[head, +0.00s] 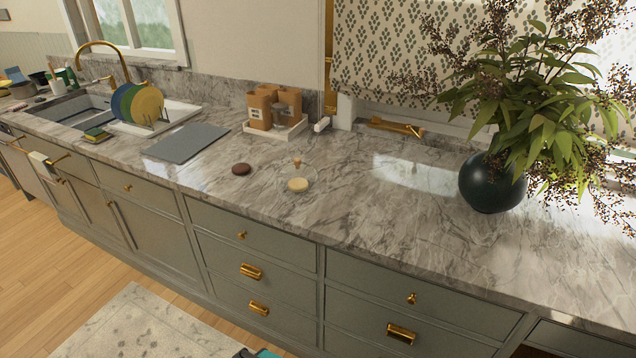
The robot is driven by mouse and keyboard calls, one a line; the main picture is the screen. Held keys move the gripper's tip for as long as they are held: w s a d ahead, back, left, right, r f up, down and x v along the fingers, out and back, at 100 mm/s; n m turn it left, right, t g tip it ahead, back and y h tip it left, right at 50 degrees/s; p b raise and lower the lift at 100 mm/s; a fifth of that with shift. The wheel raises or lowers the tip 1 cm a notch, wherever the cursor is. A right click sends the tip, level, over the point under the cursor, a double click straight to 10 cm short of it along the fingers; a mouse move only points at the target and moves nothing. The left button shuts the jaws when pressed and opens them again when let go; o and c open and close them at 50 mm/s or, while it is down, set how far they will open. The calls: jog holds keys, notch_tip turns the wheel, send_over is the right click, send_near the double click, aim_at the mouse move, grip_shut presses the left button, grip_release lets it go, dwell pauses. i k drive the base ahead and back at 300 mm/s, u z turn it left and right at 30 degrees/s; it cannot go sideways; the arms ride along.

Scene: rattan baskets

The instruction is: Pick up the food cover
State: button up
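The food cover (310,177) looks like a clear dome with a small wooden-coloured knob on top. It stands on the marble counter, near the middle of the head view. A pale round item (298,185), like a cookie, shows through it and appears to be under it. The clear wall is faint, so its exact edge is hard to see. My gripper is not recognisable in this view. Only a small dark and teal piece shows at the bottom edge, and I cannot tell what part it is.
A brown round item (241,169) lies left of the cover. Behind it stands a white tray (296,131) with brown containers. A grey mat (187,143), colourful plates (137,104) and a sink are further left. A dark vase (487,186) with plants stands right. Counter between cover and vase is clear.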

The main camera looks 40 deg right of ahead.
aim_at(297, 180)
jog(key=z, duration=1.05)
jog(key=k, duration=0.95)
jog(key=i, duration=0.9)
